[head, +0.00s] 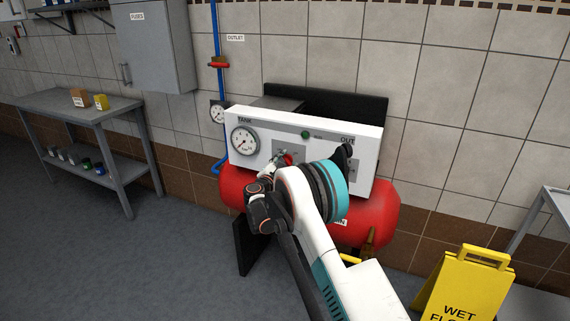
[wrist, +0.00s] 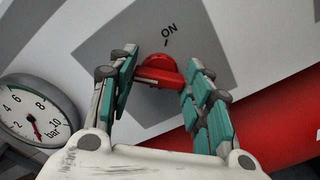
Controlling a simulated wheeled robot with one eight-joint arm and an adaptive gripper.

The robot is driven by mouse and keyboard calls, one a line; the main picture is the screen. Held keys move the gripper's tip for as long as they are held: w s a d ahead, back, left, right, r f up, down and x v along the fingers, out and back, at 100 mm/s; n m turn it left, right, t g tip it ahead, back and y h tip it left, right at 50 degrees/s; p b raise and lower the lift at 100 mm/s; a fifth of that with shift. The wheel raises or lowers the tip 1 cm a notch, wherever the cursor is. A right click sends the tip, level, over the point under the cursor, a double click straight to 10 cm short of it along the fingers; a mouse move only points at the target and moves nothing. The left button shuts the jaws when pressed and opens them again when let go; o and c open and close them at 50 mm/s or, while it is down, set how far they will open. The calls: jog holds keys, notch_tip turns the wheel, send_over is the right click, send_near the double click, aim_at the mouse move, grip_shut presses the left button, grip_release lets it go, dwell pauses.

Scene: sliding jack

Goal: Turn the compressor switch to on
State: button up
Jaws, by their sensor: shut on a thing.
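The compressor switch (wrist: 161,70) is a red rotary knob on a grey plate (wrist: 100,42) in the wrist view. An "ON" label with a short tick stands just above it. The knob's bar lies roughly across the picture, between the fingers. My gripper (wrist: 163,62) is shut on the knob, with a teal-padded finger at each side. The knob's exact pointing direction is hard to tell.
A tank gauge (head: 244,140) is left of the switch; it also shows in the wrist view (wrist: 36,112). The red tank (head: 380,212) lies below the panel. A yellow wet-floor sign (head: 466,285) stands at right. A grey workbench (head: 75,108) stands at left.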

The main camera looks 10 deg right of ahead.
jog(key=shift+f+m, duration=0.2)
jog(key=shift+m, duration=4.2)
jog(key=shift+f+m, duration=0.15)
jog(key=shift+m, duration=4.25)
jog(key=o, duration=1.1)
jog(key=shift+c, duration=0.2)
jog(key=shift+s+a, duration=0.1)
